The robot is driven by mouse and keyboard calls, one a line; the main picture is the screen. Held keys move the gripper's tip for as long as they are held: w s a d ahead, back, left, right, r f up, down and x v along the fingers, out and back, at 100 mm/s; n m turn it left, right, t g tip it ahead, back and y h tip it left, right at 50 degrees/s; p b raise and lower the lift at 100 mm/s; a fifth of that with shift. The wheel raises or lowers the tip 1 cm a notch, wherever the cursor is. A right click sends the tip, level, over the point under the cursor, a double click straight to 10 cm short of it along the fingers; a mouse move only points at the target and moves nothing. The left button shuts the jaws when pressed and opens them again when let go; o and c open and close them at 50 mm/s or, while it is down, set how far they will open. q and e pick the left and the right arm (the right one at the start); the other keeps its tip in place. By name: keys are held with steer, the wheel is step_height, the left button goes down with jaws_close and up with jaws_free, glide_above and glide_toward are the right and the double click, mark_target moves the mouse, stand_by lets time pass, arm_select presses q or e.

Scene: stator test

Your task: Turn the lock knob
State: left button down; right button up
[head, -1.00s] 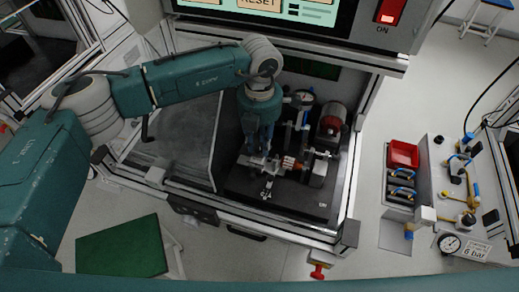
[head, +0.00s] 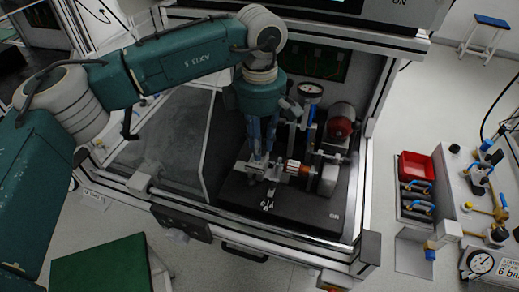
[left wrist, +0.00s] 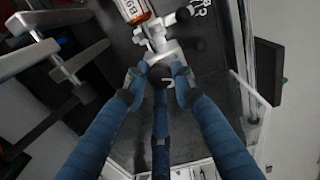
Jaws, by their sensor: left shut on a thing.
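My left gripper (head: 261,155) reaches down into the test cabinet, with its blue fingers at the left end of the small fixture. In the left wrist view its grey fingertips (left wrist: 158,80) are closed around a light metal part, which appears to be the lock knob (left wrist: 163,50). The fingers hide much of the knob, and its turned angle cannot be told. A copper-and-white stator part (head: 295,167) sits just right of the fingertips. It also shows at the top of the left wrist view (left wrist: 132,8). My right gripper is out of view.
A pressure gauge (head: 310,90) and a red-ended motor (head: 340,125) stand close behind the fixture. A clear panel (head: 165,140) is left of it. A red bin (head: 416,166) and a valve panel (head: 478,200) stand outside at right.

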arm_select(q)
steer(key=shift+w+d+r+m+b, duration=0.1)
steer(key=shift+m+b, duration=0.25)
steer(key=shift+m, duration=0.4)
steer(key=shift+r+m+b, duration=0.1)
steer(key=shift+m+b, duration=0.2)
steer(key=shift+m, duration=0.45)
steer(key=c, duration=1.4)
jaws_free()
steer(key=shift+c, duration=0.2)
steer(key=shift+f, duration=0.1)
step_height(320, 180, up, 12)
